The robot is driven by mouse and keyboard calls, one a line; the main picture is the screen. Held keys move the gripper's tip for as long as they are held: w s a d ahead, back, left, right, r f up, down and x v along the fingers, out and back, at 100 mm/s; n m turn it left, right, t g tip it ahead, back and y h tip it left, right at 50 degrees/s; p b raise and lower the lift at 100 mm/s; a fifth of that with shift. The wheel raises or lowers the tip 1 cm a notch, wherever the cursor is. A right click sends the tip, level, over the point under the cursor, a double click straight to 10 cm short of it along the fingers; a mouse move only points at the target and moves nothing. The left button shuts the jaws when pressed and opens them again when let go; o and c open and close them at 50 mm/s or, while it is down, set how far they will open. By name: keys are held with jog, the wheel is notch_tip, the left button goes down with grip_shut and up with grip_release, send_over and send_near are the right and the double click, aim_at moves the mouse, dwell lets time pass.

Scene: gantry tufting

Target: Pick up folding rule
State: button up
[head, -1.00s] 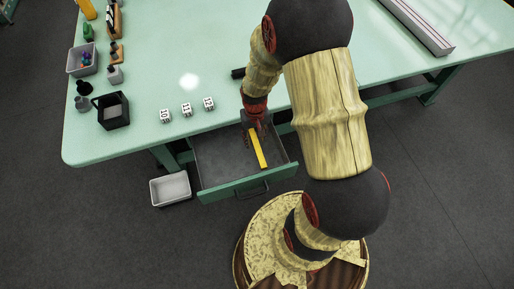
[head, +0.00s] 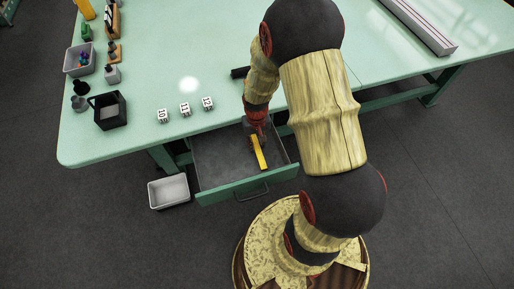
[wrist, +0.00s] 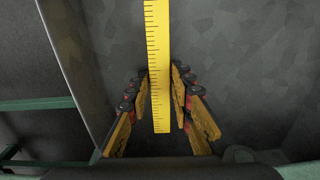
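The folding rule (head: 260,154) is a yellow strip with black graduations. It is in the open grey drawer (head: 213,166), lengthwise from the gripper toward the drawer front. In the wrist view the rule (wrist: 157,45) runs between my fingers, and its end shows below the fingertips. My gripper (wrist: 160,90) has its pads close against both sides of the rule and looks shut on it. In the head view my gripper (head: 257,130) is low over the drawer, partly covering the rule's far part. I cannot tell whether the rule is clear of the drawer floor.
The drawer's green front (head: 247,189) and side walls surround the gripper. The green tabletop (head: 190,60) is above, with number cubes (head: 185,109), a black box (head: 108,110) and a dark cylinder (head: 239,72) on it. A white bin (head: 169,191) stands on the floor.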

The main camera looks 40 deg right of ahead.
grip_shut()
jog(key=shift+r, duration=0.1)
